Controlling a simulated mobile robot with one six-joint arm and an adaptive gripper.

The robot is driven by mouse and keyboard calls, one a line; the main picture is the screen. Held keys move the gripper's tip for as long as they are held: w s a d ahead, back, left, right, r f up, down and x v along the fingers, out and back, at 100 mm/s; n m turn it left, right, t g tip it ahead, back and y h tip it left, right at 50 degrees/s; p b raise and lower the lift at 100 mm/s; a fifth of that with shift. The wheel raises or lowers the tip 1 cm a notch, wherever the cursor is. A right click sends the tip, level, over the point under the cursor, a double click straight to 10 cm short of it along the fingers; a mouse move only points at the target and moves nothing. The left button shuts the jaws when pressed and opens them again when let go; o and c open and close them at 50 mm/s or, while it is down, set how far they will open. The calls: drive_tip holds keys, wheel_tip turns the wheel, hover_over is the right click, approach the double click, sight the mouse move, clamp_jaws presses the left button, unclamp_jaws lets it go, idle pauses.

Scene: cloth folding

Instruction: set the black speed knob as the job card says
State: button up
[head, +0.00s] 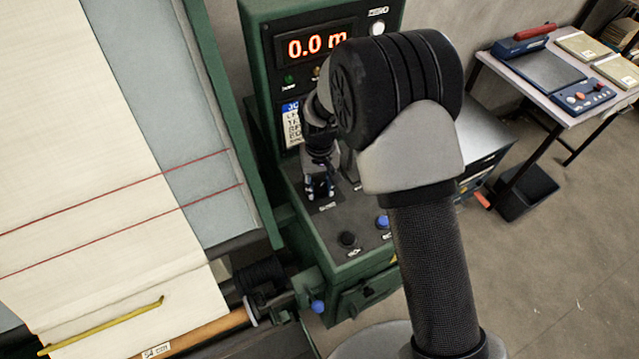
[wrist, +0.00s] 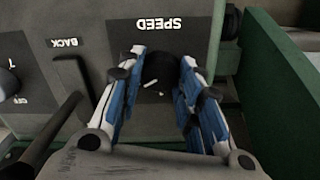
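In the head view my gripper (head: 319,188) points down at the green machine's panel, and the knob is hidden there. The job card (head: 291,124) is on the machine front under the display, partly covered by my arm; its text is too small to read.
The red display (head: 317,45) reads 0.0 m. A dark lever (wrist: 70,95) stands close left of my fingers, by the BACK label. A black knob (head: 347,239) and a blue knob (head: 383,222) sit nearer on the panel. A green wall (wrist: 270,80) rises at right.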

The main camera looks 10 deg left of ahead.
sight(320, 188)
drive_tip(key=o, duration=0.4)
drive_tip(key=shift+o, duration=0.2)
wheel_tip(320, 188, up, 12)
idle(0.5)
